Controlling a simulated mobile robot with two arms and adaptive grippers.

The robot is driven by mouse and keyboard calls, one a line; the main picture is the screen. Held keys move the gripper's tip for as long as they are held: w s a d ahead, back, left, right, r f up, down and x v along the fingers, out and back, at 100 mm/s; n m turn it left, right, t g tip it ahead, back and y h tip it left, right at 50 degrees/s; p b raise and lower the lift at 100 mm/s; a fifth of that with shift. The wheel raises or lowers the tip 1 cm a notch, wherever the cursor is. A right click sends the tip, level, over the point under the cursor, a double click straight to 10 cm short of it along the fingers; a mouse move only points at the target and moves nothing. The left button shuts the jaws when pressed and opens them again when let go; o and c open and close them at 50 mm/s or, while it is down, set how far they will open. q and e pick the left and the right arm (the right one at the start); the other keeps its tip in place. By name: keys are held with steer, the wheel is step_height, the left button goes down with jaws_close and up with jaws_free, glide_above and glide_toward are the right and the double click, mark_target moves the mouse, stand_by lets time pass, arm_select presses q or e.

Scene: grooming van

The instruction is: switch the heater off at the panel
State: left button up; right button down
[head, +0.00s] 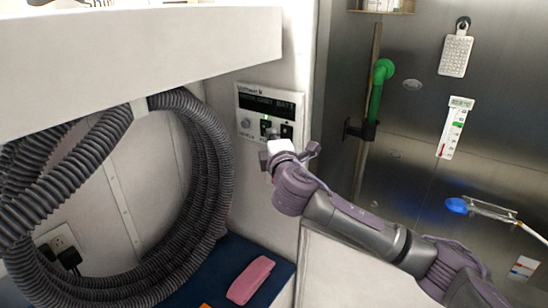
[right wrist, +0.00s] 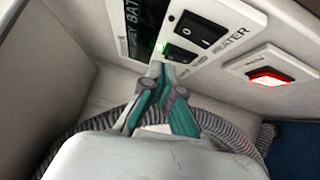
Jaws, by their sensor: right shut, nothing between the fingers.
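The white control panel (head: 251,97) is on the wall, with a dark display strip across its top and a round knob at its left. In the right wrist view the panel (right wrist: 225,17) shows the word HEATER beside a black rocker switch (right wrist: 193,30). A second dark switch (right wrist: 180,53) sits below it, with a small green light near it. My right gripper (right wrist: 164,70) is shut and empty. Its fingertips are close to the lower switch; I cannot tell whether they touch. In the head view my wrist hides the panel's lower part. My left gripper is out of view.
A red-lit button (right wrist: 268,79) is on a separate white plate beside the panel. A coiled grey hose (head: 215,150) hangs left of the panel, under a white cabinet (head: 140,45). A pink cloth-like item (head: 250,279) lies on a blue surface below. A green-handled tool (head: 377,90) hangs at right.

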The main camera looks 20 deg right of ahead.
arm_select(q)
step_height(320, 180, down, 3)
steer(key=b, duration=0.3)
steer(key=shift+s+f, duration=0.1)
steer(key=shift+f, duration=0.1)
arm_select(e)
steer(key=s, duration=0.9)
steer(key=shift+s+a+r, duration=0.25)
steer(key=shift+a, duration=0.1)
steer(key=shift+s+a, duration=0.1)
